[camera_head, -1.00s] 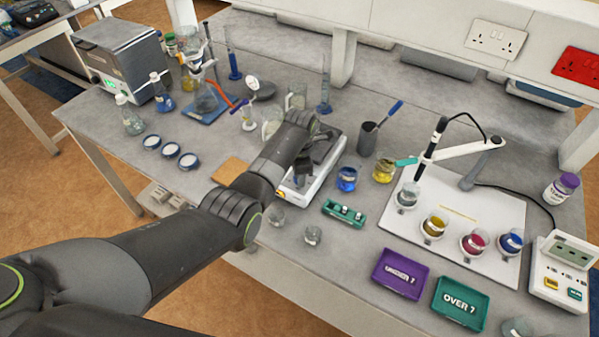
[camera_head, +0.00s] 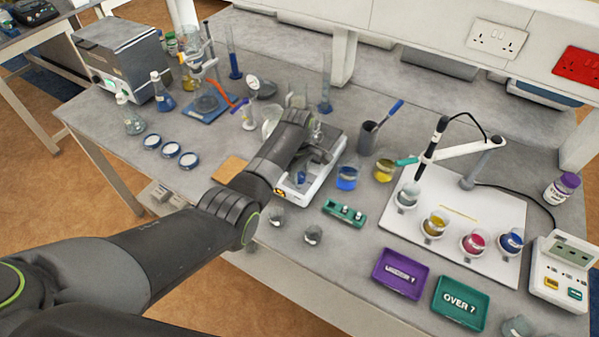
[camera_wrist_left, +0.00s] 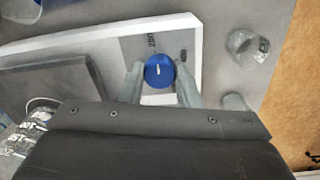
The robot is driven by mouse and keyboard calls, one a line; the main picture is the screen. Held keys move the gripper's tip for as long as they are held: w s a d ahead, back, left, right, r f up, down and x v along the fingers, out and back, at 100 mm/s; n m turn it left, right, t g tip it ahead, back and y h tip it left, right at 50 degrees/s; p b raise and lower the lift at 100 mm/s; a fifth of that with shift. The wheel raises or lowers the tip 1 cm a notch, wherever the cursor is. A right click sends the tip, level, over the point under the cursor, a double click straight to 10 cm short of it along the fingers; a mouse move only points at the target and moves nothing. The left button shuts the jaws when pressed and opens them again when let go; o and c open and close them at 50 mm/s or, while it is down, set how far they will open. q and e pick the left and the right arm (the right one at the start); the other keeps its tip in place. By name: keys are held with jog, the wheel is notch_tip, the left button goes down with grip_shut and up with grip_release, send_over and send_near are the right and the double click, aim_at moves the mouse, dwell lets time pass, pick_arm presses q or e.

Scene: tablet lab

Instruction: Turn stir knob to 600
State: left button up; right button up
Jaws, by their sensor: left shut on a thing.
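The stir knob (camera_wrist_left: 159,71) is a round blue knob with a short white mark, on the grey front panel of a white stirrer (camera_wrist_left: 184,24). In the left wrist view my left gripper (camera_wrist_left: 160,80) has one finger on each side of the knob and is shut on it. The panel's printed numbers are mostly hidden or too small to read. In the head view the left gripper (camera_head: 301,174) reaches down over the front of the stirrer (camera_head: 325,178), and a bit of blue shows between its fingers. My right gripper is not in view.
A small beaker (camera_head: 313,235) stands in front of the stirrer, with another to its left. A blue-filled beaker (camera_head: 346,178) and a green rack (camera_head: 344,213) are close on its right. A brown tile (camera_head: 229,170) lies to its left.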

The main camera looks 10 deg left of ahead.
pick_arm(q)
jog(key=m, duration=1.5)
jog(key=shift+w+m+g, duration=0.1)
jog(key=shift+m+g, duration=0.2)
jog(key=m, duration=0.3)
jog(key=shift+m, duration=0.3)
jog(key=m, duration=0.3)
jog(key=shift+m, duration=0.3)
jog(key=m, duration=0.4)
jog(key=shift+m, duration=1.4)
jog(key=o, duration=1)
